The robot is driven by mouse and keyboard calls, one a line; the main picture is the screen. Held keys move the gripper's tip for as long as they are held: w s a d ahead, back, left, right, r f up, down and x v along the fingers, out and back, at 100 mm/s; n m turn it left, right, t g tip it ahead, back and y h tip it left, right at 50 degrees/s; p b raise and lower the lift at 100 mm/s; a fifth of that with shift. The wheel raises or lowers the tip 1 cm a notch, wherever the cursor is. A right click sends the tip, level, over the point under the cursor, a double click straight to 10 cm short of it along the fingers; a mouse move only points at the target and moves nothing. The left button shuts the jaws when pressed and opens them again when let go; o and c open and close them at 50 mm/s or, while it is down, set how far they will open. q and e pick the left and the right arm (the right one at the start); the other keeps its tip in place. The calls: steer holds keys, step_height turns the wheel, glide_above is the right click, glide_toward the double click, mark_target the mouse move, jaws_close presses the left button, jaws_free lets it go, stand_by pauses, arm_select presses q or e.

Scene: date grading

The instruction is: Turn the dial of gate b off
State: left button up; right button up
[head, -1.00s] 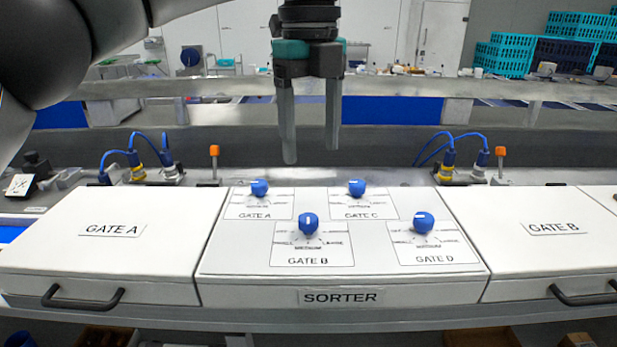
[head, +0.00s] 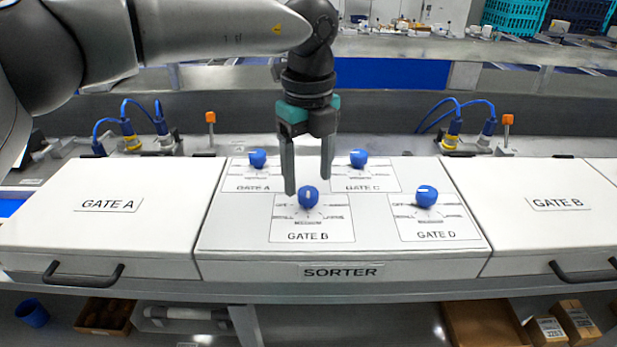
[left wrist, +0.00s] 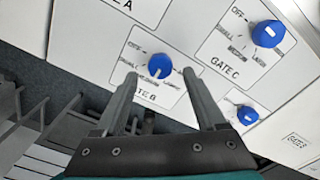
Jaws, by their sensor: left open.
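The blue gate B dial (head: 308,197) stands on its labelled plate on the white sorter panel (head: 225,252). In the head view its pale mark shows near the top, between the OFF label at the upper left and the label at the upper right. My left gripper (head: 308,186) points down, open and empty, with its fingertips just above and to either side of this dial. In the left wrist view the gate B dial (left wrist: 159,66) lies between and beyond the two fingertips (left wrist: 159,78). I cannot tell whether a finger touches it. My right gripper is not in view.
Similar blue dials stand close by: gate A (head: 258,159), gate C (head: 358,159) and gate D (head: 426,196). White lidded boxes labelled gate A (head: 60,235) and gate B (head: 520,230) flank the panel. Blue cables (head: 455,115) and a metal rail lie behind.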

mark_target(308, 198)
arm_select(q)
steer(key=shift+f, duration=1.4)
steer(key=shift+c, duration=0.3)
jaws_close()
